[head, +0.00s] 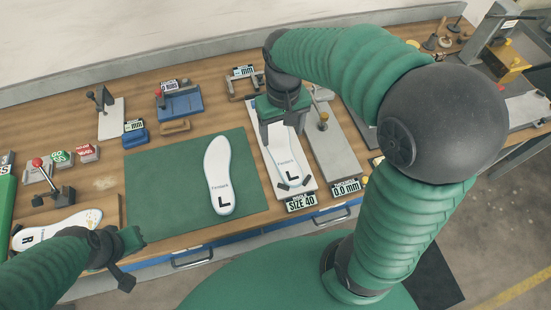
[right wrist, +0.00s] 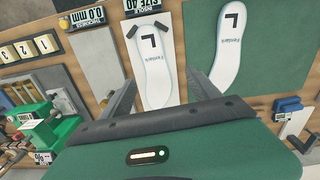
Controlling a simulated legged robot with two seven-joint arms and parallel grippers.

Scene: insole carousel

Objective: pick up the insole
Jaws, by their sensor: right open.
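A white insole marked L (head: 291,168) lies on a pale plate with a SIZE 40 sign (head: 300,203). It also shows in the right wrist view (right wrist: 155,65). A second white L insole (head: 217,170) lies on the green mat (head: 155,180), and also shows in the right wrist view (right wrist: 231,45). A white R insole (head: 60,229) lies at the far left, partly hidden by my left arm. My right gripper (head: 282,128) is open over the far end of the plate's insole, whose far part it hides. My left gripper (head: 130,260) is low at left, its jaws unclear.
A grey plate with a 0.0 mm sign (head: 346,187) stands right of the SIZE 40 plate. Blue fixtures (head: 180,102) and small mm signs stand behind the mat. A red-knobbed lever (head: 38,163) stands at left. The mat around its insole is clear.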

